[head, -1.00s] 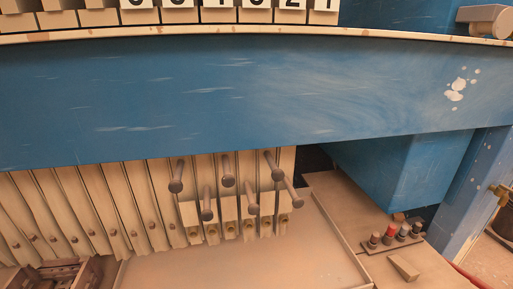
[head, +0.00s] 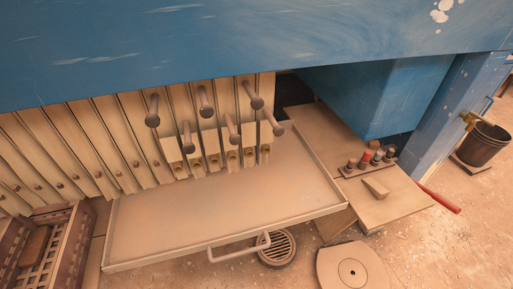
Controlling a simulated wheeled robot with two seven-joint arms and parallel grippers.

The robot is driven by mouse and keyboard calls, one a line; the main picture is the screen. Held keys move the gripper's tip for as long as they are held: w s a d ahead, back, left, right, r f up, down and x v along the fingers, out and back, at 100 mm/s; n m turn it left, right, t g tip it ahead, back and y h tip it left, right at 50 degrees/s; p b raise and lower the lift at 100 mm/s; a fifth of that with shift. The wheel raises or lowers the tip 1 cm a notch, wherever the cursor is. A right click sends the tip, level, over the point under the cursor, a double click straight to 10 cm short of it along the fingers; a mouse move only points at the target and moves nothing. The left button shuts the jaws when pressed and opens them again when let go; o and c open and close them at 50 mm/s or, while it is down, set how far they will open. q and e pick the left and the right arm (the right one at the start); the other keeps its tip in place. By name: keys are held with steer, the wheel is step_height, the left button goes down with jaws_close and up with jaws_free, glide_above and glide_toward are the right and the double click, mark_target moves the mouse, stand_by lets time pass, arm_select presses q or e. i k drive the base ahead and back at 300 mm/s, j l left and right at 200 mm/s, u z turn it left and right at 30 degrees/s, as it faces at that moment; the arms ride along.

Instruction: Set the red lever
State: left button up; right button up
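A red lever (head: 440,200) shows at the right in the head view. It sticks out low beside the foot of the blue post, past the right edge of a tan block, and slopes down to the right. Its inner end is hidden behind the block. Neither of my grippers is in view.
A wide tray (head: 215,225) with a front handle (head: 240,247) lies under the plates and several brown-headed rods. Several small knobs (head: 365,160) and a wedge (head: 375,188) sit on the tan block. A dark bucket (head: 482,145) stands far right. A crate (head: 45,250) is at lower left.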

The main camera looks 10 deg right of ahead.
mark_target(438, 198)
steer(key=l+u, duration=0.1)
steer(key=l, duration=0.3)
steer(key=k+l+u, duration=0.15)
steer(key=l, duration=0.25)
steer(key=l+u, duration=0.1)
steer(key=l, duration=0.3)
steer(key=k+l+u, duration=0.15)
steer(key=l, duration=0.25)
steer(key=k+l+u, duration=0.1)
steer(key=l, duration=0.25)
steer(key=k+l+u, duration=0.15)
steer(key=l, duration=0.2)
steer(key=k+l+u, duration=0.1)
steer(key=l, duration=0.3)
steer(key=z, duration=1.35)
